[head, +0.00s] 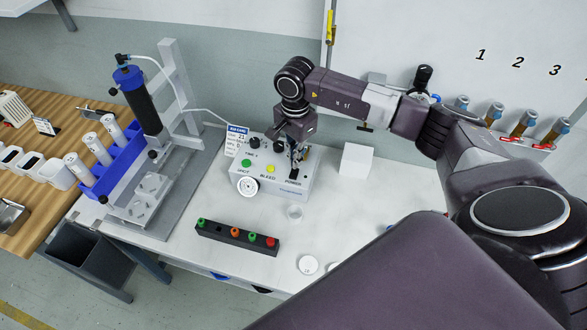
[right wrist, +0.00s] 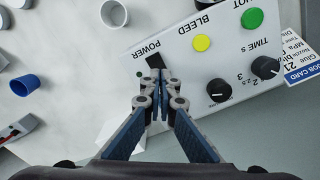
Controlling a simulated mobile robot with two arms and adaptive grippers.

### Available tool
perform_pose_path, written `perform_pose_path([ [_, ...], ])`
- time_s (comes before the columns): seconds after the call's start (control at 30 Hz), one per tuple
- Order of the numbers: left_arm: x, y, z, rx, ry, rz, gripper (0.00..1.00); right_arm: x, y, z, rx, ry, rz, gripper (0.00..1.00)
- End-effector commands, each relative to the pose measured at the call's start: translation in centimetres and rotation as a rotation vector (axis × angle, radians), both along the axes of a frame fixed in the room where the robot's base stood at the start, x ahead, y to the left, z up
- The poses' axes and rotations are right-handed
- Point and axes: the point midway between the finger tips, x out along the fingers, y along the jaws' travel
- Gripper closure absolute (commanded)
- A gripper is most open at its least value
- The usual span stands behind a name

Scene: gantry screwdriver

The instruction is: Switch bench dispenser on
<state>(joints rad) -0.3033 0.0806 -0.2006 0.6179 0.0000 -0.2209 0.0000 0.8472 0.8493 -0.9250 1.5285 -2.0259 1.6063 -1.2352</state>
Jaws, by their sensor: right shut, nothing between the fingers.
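The bench dispenser (head: 272,181) is a white box on the white bench. It has a green SHOT button (right wrist: 252,18), a yellow BLEED button (right wrist: 202,43), dark knobs and a black POWER switch (right wrist: 154,61). My right gripper (head: 296,163) is above the POWER end of its panel. In the right wrist view its fingers (right wrist: 155,82) are shut and empty, with the tips right beside the POWER switch and partly covering its near end. I cannot tell whether they touch it, or which way the switch is set. My left gripper is not in view.
A job card (head: 237,140) stands at the dispenser's back left. A white cube (head: 356,161) is to its right. A small cup (head: 295,213) and a dark rack with coloured caps (head: 238,237) are in front.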

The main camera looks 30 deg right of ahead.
Motion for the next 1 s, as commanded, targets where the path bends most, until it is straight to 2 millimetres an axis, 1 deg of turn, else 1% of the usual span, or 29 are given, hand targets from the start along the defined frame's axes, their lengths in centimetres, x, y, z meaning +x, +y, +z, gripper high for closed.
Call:
perform_pose_path([
  [0.47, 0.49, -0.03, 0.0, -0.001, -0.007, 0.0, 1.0, 0.0, 0.01, -0.05, 0.0, 0.0, 0.0, 1.0],
  [1.0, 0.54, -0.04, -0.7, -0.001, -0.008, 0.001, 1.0, 0.0, 0.0, -0.83, 0.0, 0.0, 0.0, 1.0],
])
